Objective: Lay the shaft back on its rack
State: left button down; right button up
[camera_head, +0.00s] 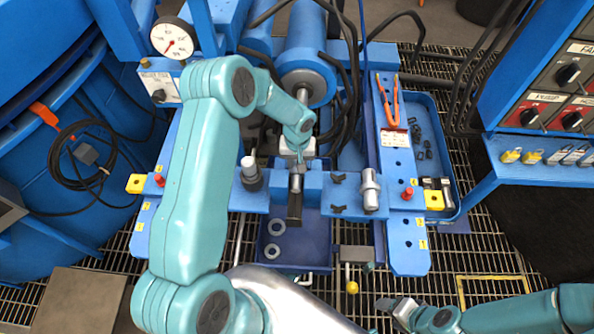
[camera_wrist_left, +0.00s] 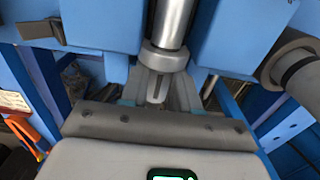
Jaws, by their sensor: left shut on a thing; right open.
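A silver shaft (camera_head: 295,183) lies in a gap between blue blocks of a crossbar (camera_head: 335,200), which may be its rack. In the left wrist view the bright shaft (camera_wrist_left: 173,22) runs between two blue blocks and ends in a grey collar (camera_wrist_left: 163,57). My left gripper (camera_head: 298,158) is at the collar end, and its fingers (camera_wrist_left: 165,90) are shut on the shaft there. Whether the shaft rests on the crossbar cannot be told. My right gripper (camera_head: 392,306) is open and empty at the lower right, apart from the crossbar.
A blue tray (camera_head: 262,255) with washers lies below the crossbar. A gauge (camera_head: 172,38) is at upper left, a control panel (camera_head: 545,95) at right. Black hoses (camera_head: 352,80) run behind the crossbar.

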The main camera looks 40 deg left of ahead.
pick_arm(q)
jog(key=shift+r, duration=0.15)
jog(key=shift+w+r+p, duration=0.1)
jog(key=shift+r+p, duration=0.3)
jog(key=shift+r, duration=0.15)
jog(key=shift+r+p, duration=1.4)
jog(key=shift+r, duration=1.75)
